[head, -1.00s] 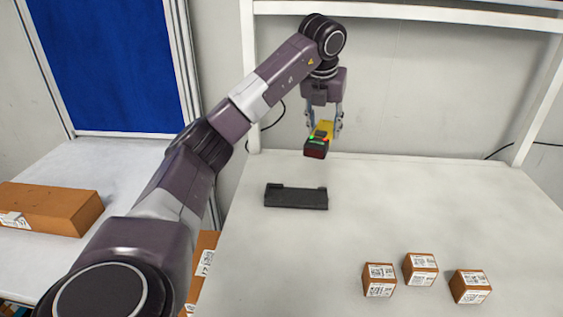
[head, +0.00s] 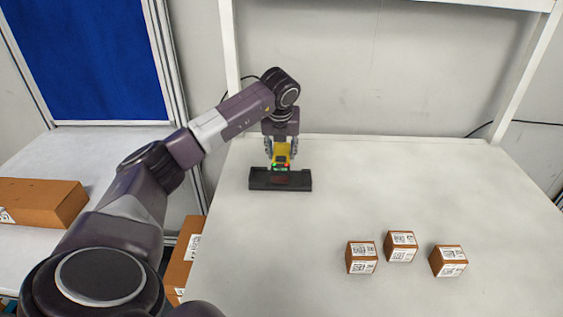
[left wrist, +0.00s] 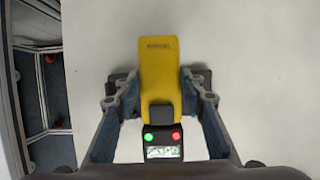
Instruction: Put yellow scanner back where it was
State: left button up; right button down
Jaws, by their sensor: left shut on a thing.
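The yellow scanner (head: 282,158), with a dark head and small green and red lights, is held by my left gripper (head: 281,150). In the left wrist view the scanner (left wrist: 160,65) lies between the two fingers of the gripper (left wrist: 160,98). The black holder (head: 262,181) lies on the table near its back left. In the head view the scanner's head overlaps the middle of the holder; I cannot tell whether they touch. In the left wrist view parts of the holder (left wrist: 198,80) show behind the fingers. My right gripper is not in view.
Three small brown boxes with labels (head: 361,258) (head: 400,246) (head: 449,261) stand at the front right of the white table (head: 420,190). A larger brown box (head: 42,204) lies on the left-hand table. The table right of the holder is clear.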

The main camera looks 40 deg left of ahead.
aim_at(282, 163)
pick_arm(q)
notch_tip(282, 163, down, 4)
jog(key=shift+f+p, duration=0.1)
jog(key=shift+p, duration=0.35)
jog(key=shift+f, duration=0.25)
jog(key=shift+f, duration=0.1)
jog(key=o, duration=1.1)
